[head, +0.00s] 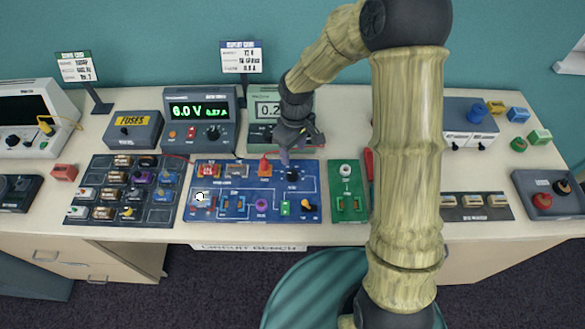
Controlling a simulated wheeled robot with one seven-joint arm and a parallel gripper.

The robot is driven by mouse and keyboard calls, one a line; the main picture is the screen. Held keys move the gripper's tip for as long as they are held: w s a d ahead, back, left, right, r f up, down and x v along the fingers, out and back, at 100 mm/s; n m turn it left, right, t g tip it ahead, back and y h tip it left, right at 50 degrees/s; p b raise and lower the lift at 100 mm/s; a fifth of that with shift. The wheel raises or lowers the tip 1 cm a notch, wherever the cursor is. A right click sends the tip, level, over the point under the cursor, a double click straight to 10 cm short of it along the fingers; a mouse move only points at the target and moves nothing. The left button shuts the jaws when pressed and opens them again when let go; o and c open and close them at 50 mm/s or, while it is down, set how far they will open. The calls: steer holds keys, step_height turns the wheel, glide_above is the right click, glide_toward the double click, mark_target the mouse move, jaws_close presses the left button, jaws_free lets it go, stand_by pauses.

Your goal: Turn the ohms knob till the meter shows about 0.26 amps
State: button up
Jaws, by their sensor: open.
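The blue circuit board (222,214) lies at the front middle of the bench. A small black knob (293,177) sits on its upper right part; its label is too small to read, so I cannot be sure it is the ohms knob. My gripper (285,158) points down just above and behind this knob, open, and seems apart from it. The meter (264,108) stands behind the board; its display starts "0.2" and my arm hides the rest. The power supply (174,144) beside it shows 6.0 V and what looks like 0.27 A.
A dark component tray (98,222) lies left of the board and a green board (347,205) lies right of it. A FUSES box (133,128) and a sign (241,57) stand behind. My arm hides part of the bench on the right. The bench's front edge is close.

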mark_target(292, 173)
step_height(292, 173, down, 10)
steer(key=shift+s+a+r+p, duration=0.15)
steer(key=shift+r+p, duration=0.1)
steer(key=shift+p, duration=0.2)
steer(key=c, duration=1)
